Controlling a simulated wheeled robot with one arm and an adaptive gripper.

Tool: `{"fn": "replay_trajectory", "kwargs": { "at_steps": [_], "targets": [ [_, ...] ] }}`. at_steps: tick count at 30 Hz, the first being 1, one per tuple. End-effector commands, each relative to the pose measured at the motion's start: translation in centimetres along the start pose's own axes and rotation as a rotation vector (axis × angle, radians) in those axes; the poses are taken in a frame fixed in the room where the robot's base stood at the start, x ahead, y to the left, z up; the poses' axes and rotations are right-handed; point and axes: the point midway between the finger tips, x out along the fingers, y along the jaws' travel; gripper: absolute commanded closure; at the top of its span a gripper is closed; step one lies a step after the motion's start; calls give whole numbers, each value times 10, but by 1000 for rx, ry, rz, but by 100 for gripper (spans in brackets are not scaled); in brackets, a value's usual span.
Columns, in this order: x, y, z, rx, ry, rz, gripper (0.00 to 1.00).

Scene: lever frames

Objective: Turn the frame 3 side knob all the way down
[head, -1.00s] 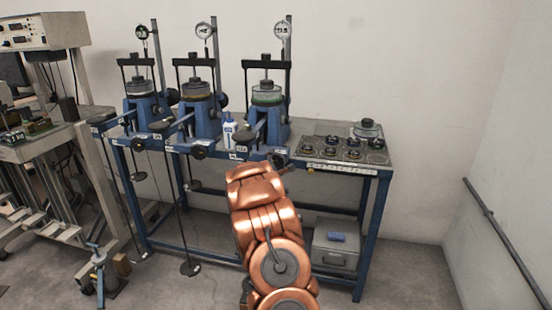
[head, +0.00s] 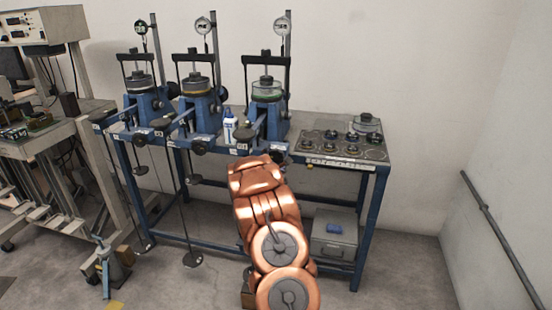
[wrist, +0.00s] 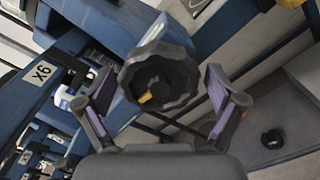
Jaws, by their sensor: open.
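The rightmost of the three lever frames (head: 267,118) stands on the blue bench, with a green-ringed cell. Its dark side knob (head: 279,156) shows only partly past my copper arm in the head view. In the wrist view a large ribbed black knob (wrist: 158,76) on a blue body fills the middle, with a yellow mark near its centre. My gripper (wrist: 160,92) is open, with one purple-padded finger on each side of the knob. I cannot tell whether the pads touch it. In the head view my gripper is hidden behind the arm.
Two similar lever frames (head: 201,105) (head: 146,98) stand to the left. A white bottle (head: 229,128) is beside the rightmost frame. A tray of rings and small parts (head: 342,145) lies on the right of the bench. A grey box (head: 334,236) is underneath. Floor is free at right.

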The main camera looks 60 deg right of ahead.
Motion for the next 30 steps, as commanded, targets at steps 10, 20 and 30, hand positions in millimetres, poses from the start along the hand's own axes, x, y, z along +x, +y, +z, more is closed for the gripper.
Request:
{"fn": "replay_trajectory", "kwargs": {
  "at_steps": [10, 20, 30],
  "targets": [
    [-31, 2, 0, -1, 1, 0, 6],
    [-57, 0, 0, 0, 1, 0, 6],
    [-59, 0, 0, 0, 0, -1, 6]
  ]
}}
